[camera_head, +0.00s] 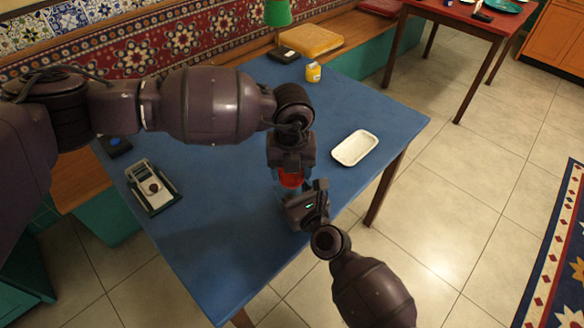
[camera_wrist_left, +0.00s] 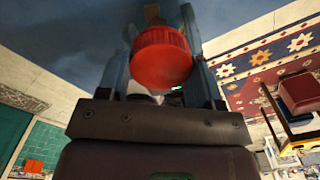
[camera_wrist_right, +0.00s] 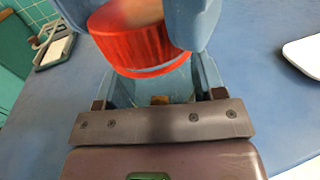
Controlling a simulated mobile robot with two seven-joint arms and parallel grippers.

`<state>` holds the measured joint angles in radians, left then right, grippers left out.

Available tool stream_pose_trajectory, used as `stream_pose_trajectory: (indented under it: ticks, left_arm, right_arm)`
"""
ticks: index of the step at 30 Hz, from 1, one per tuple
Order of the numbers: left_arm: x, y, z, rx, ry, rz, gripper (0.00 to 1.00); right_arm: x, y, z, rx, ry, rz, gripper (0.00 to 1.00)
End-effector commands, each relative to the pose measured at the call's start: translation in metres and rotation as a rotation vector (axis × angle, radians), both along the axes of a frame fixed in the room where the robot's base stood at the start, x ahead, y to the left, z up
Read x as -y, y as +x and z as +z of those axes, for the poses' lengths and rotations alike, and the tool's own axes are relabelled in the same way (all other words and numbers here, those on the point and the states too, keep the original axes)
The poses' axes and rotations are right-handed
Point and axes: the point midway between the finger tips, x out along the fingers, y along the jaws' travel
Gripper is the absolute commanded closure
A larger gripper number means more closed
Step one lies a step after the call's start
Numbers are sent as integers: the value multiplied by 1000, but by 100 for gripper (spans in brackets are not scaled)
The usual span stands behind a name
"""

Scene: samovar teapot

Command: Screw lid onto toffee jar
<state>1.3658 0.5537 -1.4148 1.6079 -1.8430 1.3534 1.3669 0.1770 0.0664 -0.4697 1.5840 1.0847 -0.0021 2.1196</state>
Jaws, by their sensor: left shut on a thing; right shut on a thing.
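The red lid (camera_head: 290,178) is in the middle of the head view, below my left gripper (camera_head: 289,172). The left gripper points down and is shut on the lid, which also shows between its blue fingers in the left wrist view (camera_wrist_left: 161,58). My right gripper (camera_head: 287,197) comes from the front right and is shut on the clear toffee jar (camera_wrist_right: 165,85) just under the lid. In the right wrist view the lid (camera_wrist_right: 130,42) sits directly over the jar's mouth, roughly level with it. The jar is mostly hidden by the grippers. I cannot tell how far the thread is engaged.
The blue table (camera_head: 225,225) has free room around the grippers. A white tray (camera_head: 355,148) lies to the right. A grey-and-white device on a dark green base (camera_head: 152,187) lies at left. A small yellow jar (camera_head: 313,73) and a green lamp (camera_head: 278,14) stand at the back.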

Motion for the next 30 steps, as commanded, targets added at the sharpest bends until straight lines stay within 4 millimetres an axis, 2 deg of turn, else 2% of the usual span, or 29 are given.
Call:
stream_pose_trajectory:
  ticks: [30]
  left_arm:
    - [-4, 3, 0, 2, 0, -1435, 62]
  right_arm:
    - [0, 0, 0, -1, 0, 0, 100]
